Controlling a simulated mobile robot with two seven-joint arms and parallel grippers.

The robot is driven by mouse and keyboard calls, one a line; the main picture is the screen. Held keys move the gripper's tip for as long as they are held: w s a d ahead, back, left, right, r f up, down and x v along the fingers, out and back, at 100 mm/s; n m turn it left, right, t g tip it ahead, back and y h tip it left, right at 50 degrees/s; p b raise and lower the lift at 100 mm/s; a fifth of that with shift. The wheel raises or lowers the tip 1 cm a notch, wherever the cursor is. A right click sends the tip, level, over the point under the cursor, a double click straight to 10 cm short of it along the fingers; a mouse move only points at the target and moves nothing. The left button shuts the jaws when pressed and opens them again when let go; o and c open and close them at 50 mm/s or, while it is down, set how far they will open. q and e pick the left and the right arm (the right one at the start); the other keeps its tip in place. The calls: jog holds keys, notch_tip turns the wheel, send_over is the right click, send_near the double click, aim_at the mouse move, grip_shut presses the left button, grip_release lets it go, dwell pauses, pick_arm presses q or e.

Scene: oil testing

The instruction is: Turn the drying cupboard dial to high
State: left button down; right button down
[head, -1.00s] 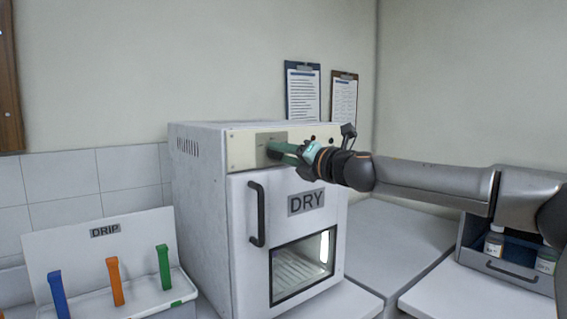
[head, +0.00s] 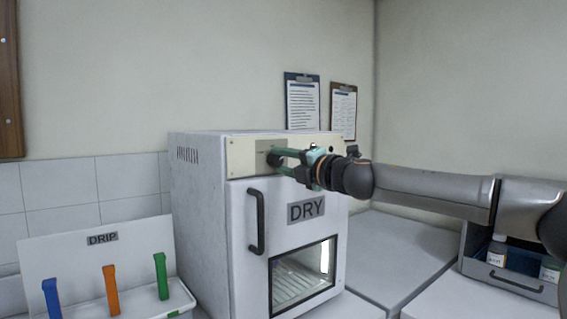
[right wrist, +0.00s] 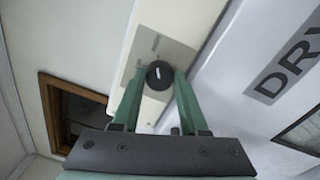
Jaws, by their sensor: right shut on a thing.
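The drying cupboard (head: 205,225) is a white box with a DRY label on its door. Its dial (head: 273,159) is a small dark knob on a grey plate in the upper front panel. In the right wrist view the dial (right wrist: 160,76) is black and round, with a white pointer line running roughly up in the picture. My right gripper (head: 277,156) reaches in from the right, its green fingers shut on the dial, one on each side. Lettering on the dial plate (right wrist: 178,50) is too small to read. My left gripper is out of view.
A black door handle (head: 256,221) stands out below the dial. A white DRIP rack (head: 60,250) with blue, orange and green strips stands at the left. A tray with bottles (head: 515,283) sits at the right. Bare counter (head: 405,245) lies between.

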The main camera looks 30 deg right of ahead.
jog(key=shift+c, duration=2.2)
grip_release()
